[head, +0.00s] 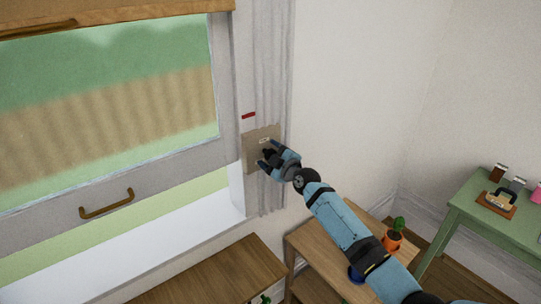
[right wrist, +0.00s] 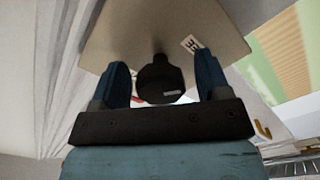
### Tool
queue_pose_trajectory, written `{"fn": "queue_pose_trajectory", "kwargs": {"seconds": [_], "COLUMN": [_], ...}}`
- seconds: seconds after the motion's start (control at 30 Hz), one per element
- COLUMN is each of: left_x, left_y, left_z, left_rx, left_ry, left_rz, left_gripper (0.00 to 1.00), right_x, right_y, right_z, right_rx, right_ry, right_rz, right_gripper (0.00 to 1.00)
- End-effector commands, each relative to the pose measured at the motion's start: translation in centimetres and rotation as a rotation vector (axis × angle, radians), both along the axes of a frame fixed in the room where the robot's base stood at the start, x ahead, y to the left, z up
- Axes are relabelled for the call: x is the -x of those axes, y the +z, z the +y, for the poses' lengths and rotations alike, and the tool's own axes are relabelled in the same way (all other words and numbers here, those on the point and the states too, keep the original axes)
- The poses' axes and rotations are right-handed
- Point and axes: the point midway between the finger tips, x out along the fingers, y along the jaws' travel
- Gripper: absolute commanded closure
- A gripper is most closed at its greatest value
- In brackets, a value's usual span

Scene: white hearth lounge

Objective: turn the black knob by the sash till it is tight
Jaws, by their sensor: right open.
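The black knob (right wrist: 160,80) sits on a tan plate (right wrist: 112,40) in the right wrist view, with a pale mark on its lower side. In the head view the plate (head: 250,165) is beside the window sash (head: 160,172). My right gripper (head: 264,156) is at the plate, with its fingers open. In the right wrist view the knob lies between the two blue fingers (right wrist: 160,78) of this gripper, with a gap seen on both sides. In the head view my gripper covers most of the knob. My left gripper is out of view.
A small red strip (head: 248,115) is above the plate. The sash has a brass handle (head: 106,204). Below are a wooden cabinet top (head: 215,275) and a wooden table (head: 310,245) with an orange plant pot (head: 392,240). A green table (head: 490,215) stands right.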

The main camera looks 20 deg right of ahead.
Motion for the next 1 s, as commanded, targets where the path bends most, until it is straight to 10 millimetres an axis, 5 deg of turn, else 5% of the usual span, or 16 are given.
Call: {"fn": "queue_pose_trajectory", "kwargs": {"seconds": [0.07, 0.27, 0.67, 1.0], "left_x": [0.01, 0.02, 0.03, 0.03], "left_y": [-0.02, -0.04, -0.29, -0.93], "left_z": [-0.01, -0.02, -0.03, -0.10], "left_rx": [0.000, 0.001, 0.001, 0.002], "left_ry": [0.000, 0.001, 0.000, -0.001], "left_rz": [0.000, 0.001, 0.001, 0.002], "left_gripper": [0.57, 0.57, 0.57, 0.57], "right_x": [0.02, 0.03, 0.03, 0.04], "right_y": [-0.01, -0.02, -0.10, -0.17], "right_z": [0.00, -0.01, -0.02, 0.02], "right_rx": [0.000, 0.000, -0.059, -0.297], "right_ry": [0.000, 0.000, 0.000, 0.000], "right_rz": [0.000, 0.000, 0.022, 0.108], "right_gripper": [0.35, 0.80, 0.80, 0.80]}}
